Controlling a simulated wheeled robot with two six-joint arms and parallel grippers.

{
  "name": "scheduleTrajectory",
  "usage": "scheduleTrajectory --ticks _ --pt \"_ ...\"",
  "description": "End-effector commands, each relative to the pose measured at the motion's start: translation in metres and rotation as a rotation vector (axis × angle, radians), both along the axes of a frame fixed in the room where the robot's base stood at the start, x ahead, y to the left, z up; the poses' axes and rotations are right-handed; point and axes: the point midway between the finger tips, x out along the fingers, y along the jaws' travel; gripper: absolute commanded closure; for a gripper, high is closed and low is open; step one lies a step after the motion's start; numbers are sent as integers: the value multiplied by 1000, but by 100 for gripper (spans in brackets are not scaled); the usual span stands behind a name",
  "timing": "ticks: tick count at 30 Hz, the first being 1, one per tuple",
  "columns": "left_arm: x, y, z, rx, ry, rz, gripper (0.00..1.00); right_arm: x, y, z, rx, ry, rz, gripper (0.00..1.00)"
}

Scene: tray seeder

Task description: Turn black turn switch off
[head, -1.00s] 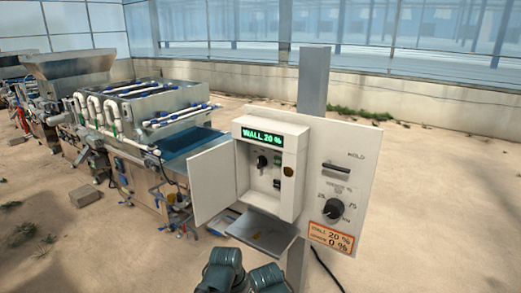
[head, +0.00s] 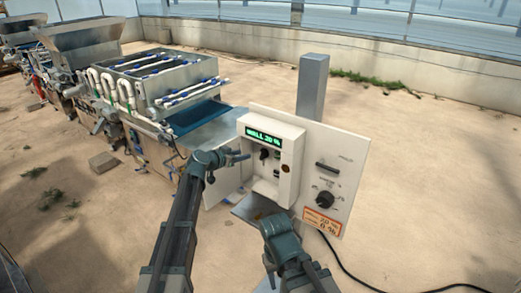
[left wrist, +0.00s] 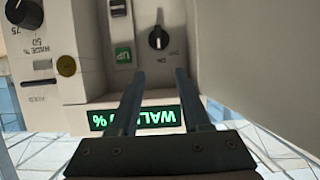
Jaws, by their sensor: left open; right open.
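The black turn switch (head: 264,154) is a small round knob with a pointer mark, inside the white control box (head: 291,131) below its green display. It also shows upside down in the left wrist view (left wrist: 158,38). My left gripper (head: 238,157) is in front of the box's left side, by the opened door. In the left wrist view its two fingers (left wrist: 160,74) are apart and empty, pointing at the switch without touching it. My right gripper (head: 268,222) is low in front of the box, by the shelf, open; its fingertips are hard to make out.
The box door (head: 222,178) stands open at the left. A larger black dial (head: 326,199) and a slot-like handle (head: 327,168) are on the panel at the right. A shelf (head: 247,210) juts out below the box. The seeder machine (head: 170,75) stands behind at the left.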

Motion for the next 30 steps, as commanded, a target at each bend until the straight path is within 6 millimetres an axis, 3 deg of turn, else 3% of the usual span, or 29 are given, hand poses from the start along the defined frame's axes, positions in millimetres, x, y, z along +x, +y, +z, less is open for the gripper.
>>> scheduleTrajectory --ticks 18,30 --pt "83 -60 -45 1 2 -3 52 0 0 -45 -1 -1 3 50" --pt "101 -75 -53 1 2 -2 52 0 0 -52 -1 -1 5 50"
